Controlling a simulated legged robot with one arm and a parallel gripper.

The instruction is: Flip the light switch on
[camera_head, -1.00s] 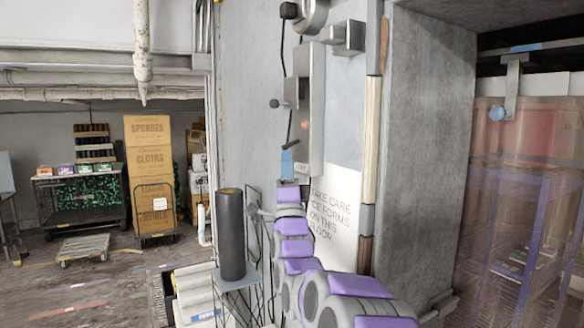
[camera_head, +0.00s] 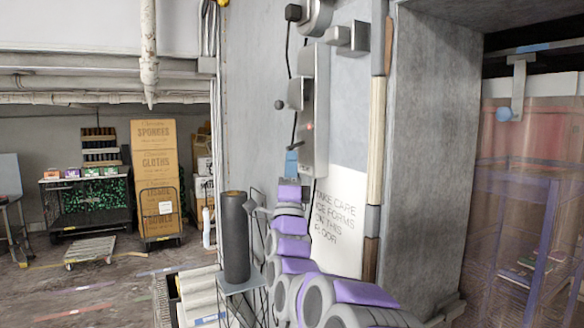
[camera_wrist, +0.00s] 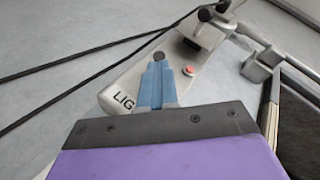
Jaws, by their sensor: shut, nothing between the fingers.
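The light switch is a grey metal plate (camera_head: 318,110) on the wall, with a small box, a lever with a dark round knob (camera_head: 279,104) and a red button (camera_wrist: 189,71). In the wrist view the plate (camera_wrist: 120,98) carries the letters "LIG"; my gripper hides the rest. The box (camera_wrist: 203,36) and a dark knob (camera_wrist: 206,14) show above. My gripper (camera_head: 291,152) has blue fingers, shut and empty, below the lever in the head view. In the wrist view the fingertips (camera_wrist: 157,64) overlap the plate beside a dark round part; I cannot tell whether they touch.
Black cables (camera_wrist: 60,68) run along the wall by the switch. A dark roll (camera_head: 236,238) stands on a small stand below left of my arm. A thick door frame (camera_head: 432,150) and strip curtain (camera_head: 540,150) are right. Carts and boxes (camera_head: 155,165) stand far left.

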